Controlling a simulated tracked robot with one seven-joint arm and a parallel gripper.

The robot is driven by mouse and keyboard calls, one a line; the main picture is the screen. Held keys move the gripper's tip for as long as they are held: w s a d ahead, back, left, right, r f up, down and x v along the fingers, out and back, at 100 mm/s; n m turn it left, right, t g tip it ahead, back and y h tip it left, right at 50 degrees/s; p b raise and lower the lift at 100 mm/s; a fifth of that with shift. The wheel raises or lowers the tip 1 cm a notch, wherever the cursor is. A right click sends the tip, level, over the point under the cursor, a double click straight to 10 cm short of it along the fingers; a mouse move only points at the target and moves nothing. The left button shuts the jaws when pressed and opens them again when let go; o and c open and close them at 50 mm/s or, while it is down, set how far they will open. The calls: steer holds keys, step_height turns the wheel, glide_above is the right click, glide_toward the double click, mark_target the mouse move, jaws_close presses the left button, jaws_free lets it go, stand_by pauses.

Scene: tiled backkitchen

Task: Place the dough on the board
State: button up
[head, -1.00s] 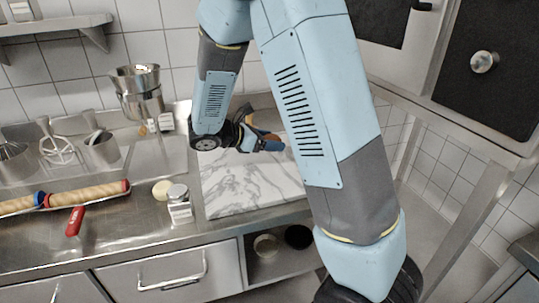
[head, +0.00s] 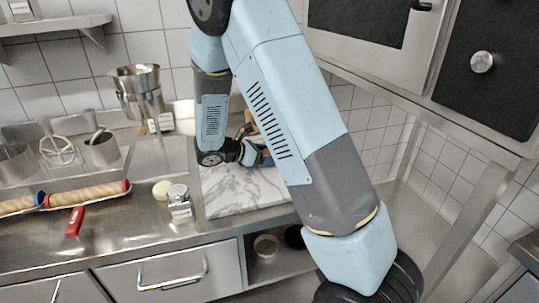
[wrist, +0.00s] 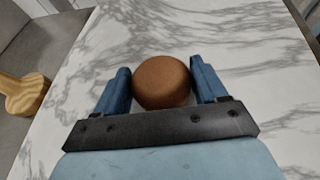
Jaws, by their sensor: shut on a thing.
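The dough (wrist: 162,82) is a brown, rounded lump between the two blue fingers of my gripper (wrist: 160,85) in the wrist view. My gripper is shut on it. The board (head: 235,198) is a white marble slab with grey veins on the counter, and it also fills most of the wrist view (wrist: 235,35). The gripper and the dough are over the board. I cannot tell whether the dough touches the board. In the head view my gripper (head: 262,154) is over the back part of the board, partly behind my arm, and the dough is hidden there.
A metal-topped shaker (head: 179,201) and a pale round piece (head: 161,190) stand left of the board. Rolling pins (head: 88,192) and a red-handled tool (head: 74,221) lie further left. A wooden thing (wrist: 22,95) lies beyond the board's edge. The board's front is clear.

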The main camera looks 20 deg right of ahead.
steer(key=o, duration=1.1)
